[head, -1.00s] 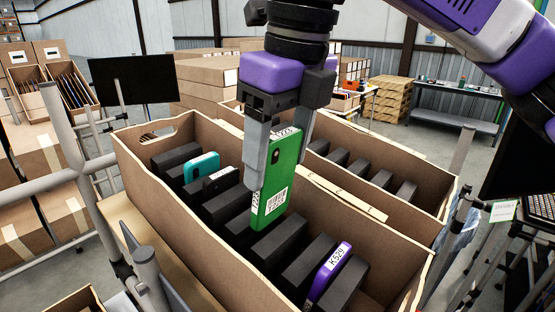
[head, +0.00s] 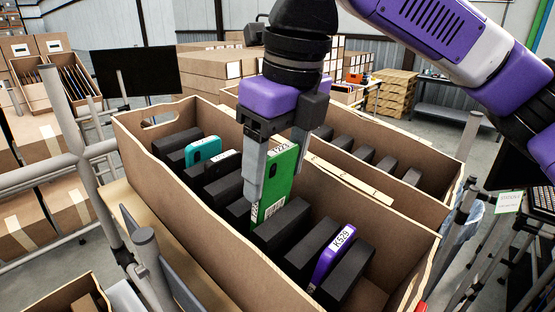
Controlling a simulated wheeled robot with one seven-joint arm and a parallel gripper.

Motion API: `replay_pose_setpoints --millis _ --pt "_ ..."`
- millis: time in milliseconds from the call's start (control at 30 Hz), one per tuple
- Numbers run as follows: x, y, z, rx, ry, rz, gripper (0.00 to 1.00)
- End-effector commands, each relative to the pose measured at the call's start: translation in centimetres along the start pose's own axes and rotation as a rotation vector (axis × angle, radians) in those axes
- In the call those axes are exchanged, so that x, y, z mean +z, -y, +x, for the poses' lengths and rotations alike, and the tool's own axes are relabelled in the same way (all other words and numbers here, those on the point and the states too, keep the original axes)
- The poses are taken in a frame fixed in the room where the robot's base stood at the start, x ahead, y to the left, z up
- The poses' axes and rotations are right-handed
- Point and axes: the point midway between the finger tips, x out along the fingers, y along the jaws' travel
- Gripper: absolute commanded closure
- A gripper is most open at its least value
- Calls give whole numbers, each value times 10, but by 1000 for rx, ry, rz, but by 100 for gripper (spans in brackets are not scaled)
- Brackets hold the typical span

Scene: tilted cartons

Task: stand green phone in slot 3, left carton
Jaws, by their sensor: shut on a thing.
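The green phone (head: 282,176) is upright in the left carton (head: 190,212), its lower part between two black foam dividers (head: 281,226). My gripper (head: 272,168) is shut on its upper part, with a grey finger on either side. A white label shows on its top edge and another low on its face. Its bottom end is hidden by the dividers, so I cannot tell whether it touches the floor of the slot.
In the same carton, a teal phone (head: 203,151) and a black phone (head: 222,164) stand farther back, and a purple phone (head: 332,255) stands nearer. A second carton (head: 425,190) with black dividers stands to the right. Metal posts rise at the left.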

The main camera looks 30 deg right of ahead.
Motion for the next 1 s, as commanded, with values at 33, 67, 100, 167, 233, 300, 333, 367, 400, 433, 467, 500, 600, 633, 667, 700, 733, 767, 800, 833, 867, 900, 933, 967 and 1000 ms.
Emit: replay_pose_setpoints --millis 33,67,100,167,233,300,333,367,400,433,467,500,600,633,667,700,733,767,800,833,867,900,933,967,1000 --pt "0 0 5 1 0 -1 70" --pt "0 0 6 2 0 -1 70" --pt "0 0 9 1 0 -1 70" --pt "0 0 13 1 0 -1 70" --pt "0 -1 17 1 0 -2 70" --pt "0 -1 22 1 0 -1 70" --pt "0 0 24 1 0 -1 70" --pt "0 0 26 1 0 -1 70" --pt "0 0 28 0 0 -1 70" --pt "0 0 30 0 0 -1 70" --pt "0 0 32 0 0 -2 70" --pt "0 0 34 1 -1 -2 70" --pt "0 0 41 1 0 -1 70" --pt "0 0 42 0 0 -1 70" --pt "0 0 44 0 0 -1 70" --pt "0 0 47 0 0 -1 70" --pt "0 0 49 0 0 -1 70" --pt "0 0 50 1 0 -1 70" --pt "0 0 53 1 -1 -1 70" --pt "0 0 55 1 -1 -1 70" --pt "0 0 57 1 -1 -1 70" --pt "0 0 59 1 -2 -1 70" --pt "0 0 61 1 -3 -1 70" --pt "-1 0 63 1 -4 -1 70" --pt "-1 0 66 1 -5 -1 70"
